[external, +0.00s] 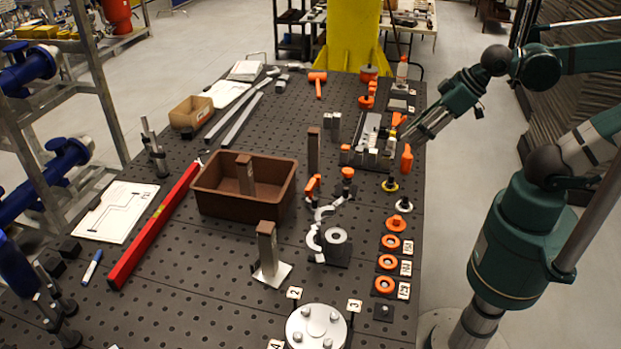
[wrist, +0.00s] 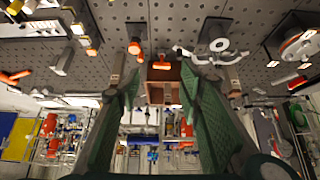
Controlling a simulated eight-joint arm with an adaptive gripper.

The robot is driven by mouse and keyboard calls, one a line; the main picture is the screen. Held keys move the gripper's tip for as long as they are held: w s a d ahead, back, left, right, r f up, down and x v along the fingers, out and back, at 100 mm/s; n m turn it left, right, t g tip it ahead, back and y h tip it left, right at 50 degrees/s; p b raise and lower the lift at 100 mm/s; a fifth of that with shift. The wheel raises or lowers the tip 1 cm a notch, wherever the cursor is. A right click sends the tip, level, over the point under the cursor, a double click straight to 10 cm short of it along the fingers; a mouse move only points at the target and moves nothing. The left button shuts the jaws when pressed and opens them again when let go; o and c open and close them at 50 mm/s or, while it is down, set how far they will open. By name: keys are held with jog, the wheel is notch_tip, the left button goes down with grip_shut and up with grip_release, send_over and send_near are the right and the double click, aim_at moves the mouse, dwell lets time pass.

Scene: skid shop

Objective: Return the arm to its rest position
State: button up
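My gripper (external: 402,134) hangs over the right edge of the dark perforated table (external: 190,285) in the external view, close to a grey metal fixture (external: 368,140). In the wrist view the two green fingers of my gripper (wrist: 160,75) stand well apart, with nothing held between them. A brown bin (external: 215,199) shows farther off, between the fingers, in the wrist view (wrist: 156,92). My arm reaches in from the right side, bent at the elbow.
Orange clamps (external: 407,158) and orange rings (external: 387,262) lie along the table's right edge. A brown upright post (external: 313,150) stands left of the fixture. A red level (external: 150,230) lies left of the bin. A yellow column (external: 352,35) stands behind the table.

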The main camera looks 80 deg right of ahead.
notch_tip(320, 180, down, 9)
jog(key=b, duration=0.8)
dwell(0.8)
